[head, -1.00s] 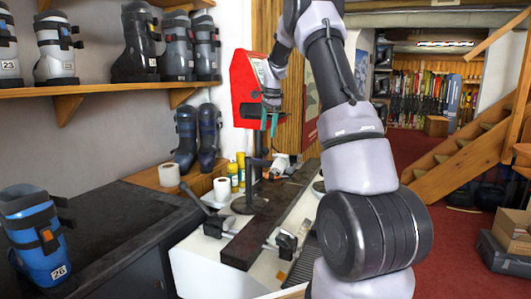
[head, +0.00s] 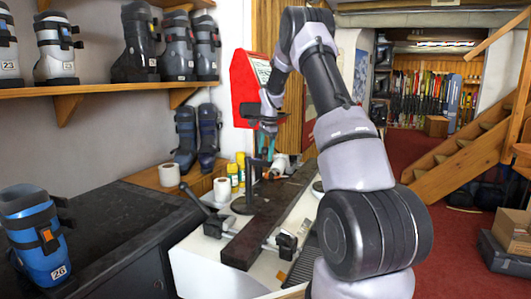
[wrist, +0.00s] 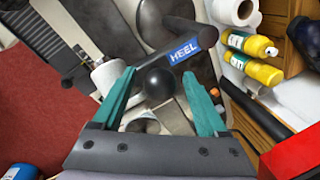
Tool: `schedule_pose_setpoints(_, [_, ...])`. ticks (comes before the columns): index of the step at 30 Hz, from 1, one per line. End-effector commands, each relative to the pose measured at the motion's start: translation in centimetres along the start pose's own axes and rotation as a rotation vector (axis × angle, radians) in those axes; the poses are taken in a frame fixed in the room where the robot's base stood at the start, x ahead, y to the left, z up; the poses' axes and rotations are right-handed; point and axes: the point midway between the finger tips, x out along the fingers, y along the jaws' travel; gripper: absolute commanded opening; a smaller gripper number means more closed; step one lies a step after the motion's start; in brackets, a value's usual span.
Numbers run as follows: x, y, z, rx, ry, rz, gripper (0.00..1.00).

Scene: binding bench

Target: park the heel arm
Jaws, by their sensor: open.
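The heel arm (wrist: 185,44) is a dark lever with a blue HEEL label, in the upper middle of the wrist view. A round black knob (wrist: 159,83) shows near its lower end. My gripper (wrist: 158,75) is open, with teal fingers on either side of the knob in this view. I cannot tell whether the fingers are level with the knob or above it, and I see no clear contact. In the head view my gripper (head: 266,143) hangs over the far part of the bench, and the heel arm is hard to make out there.
A long dark bar (head: 250,243) lies along the white bench. Yellow bottles (wrist: 253,72) and a white roll (wrist: 235,10) stand beside the heel arm. A red box (head: 241,88) is close behind my gripper. A blue boot (head: 35,240) stands on the dark counter at left.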

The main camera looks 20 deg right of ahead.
Motion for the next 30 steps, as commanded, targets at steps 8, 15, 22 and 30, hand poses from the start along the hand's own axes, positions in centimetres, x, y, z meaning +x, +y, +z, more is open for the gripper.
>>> schedule_pose_setpoints(8, [-0.04,0.00,0.00,0.000,0.000,0.000,0.00])
schedule_pose_setpoints(15, [-0.05,0.00,0.00,0.000,0.000,0.000,0.00])
schedule_pose_setpoints(22, [-0.07,-0.01,0.00,0.000,0.000,0.000,0.00])
schedule_pose_setpoints(30, [-0.08,-0.02,0.00,0.000,0.000,-0.001,0.00])
